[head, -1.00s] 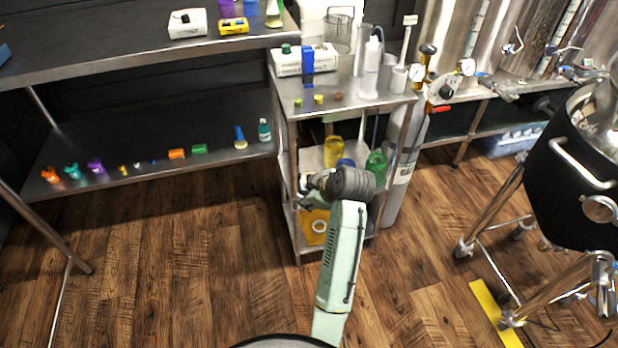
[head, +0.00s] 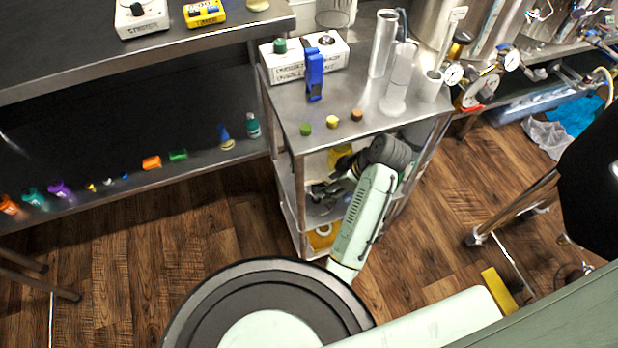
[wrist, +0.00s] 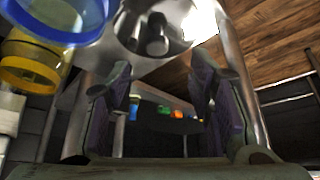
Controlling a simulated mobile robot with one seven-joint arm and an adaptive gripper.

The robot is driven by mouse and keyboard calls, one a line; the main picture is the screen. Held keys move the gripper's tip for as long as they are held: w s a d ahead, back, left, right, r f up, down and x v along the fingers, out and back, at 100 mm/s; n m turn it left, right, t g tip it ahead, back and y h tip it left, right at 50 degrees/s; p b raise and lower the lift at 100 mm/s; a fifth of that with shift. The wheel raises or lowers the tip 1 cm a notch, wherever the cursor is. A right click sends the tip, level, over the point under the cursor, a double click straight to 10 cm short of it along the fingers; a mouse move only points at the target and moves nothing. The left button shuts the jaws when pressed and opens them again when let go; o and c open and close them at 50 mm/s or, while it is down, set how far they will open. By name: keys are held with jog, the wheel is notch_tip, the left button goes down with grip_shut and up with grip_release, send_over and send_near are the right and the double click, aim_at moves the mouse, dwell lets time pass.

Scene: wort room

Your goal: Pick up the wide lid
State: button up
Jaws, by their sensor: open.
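My gripper (head: 322,194) reaches into the side of the steel cart, at its middle shelf. In the wrist view my gripper (wrist: 162,86) is open, its two fingers well apart with nothing between them. I cannot tell for sure which thing is the wide lid. A wide blue round piece (wrist: 62,18) and a yellow round piece (wrist: 32,62) lie close together at the upper left of the wrist view, outside the fingers. My arm hides most of the middle shelf in the head view; part of a yellow thing (head: 339,158) shows behind it.
The steel cart (head: 292,172) has posts close around my gripper. Green, yellow and brown caps (head: 306,129) (head: 332,121) (head: 357,114) sit on its top. Several small bottles and coloured pieces line the lower shelf (head: 215,163) at left.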

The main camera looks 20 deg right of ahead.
jog(key=shift+w+a+f, duration=0.2)
jog(key=shift+w+f, duration=0.2)
jog(key=shift+f, duration=0.1)
jog(key=shift+w+a+f, duration=0.15)
jog(key=shift+a+f, duration=0.15)
jog(key=shift+f, duration=0.35)
jog(key=shift+p+x, duration=0.3)
jog(key=shift+x, duration=2.05)
jog(key=shift+d, duration=0.15)
jog(key=shift+c, duration=0.5)
grip_shut()
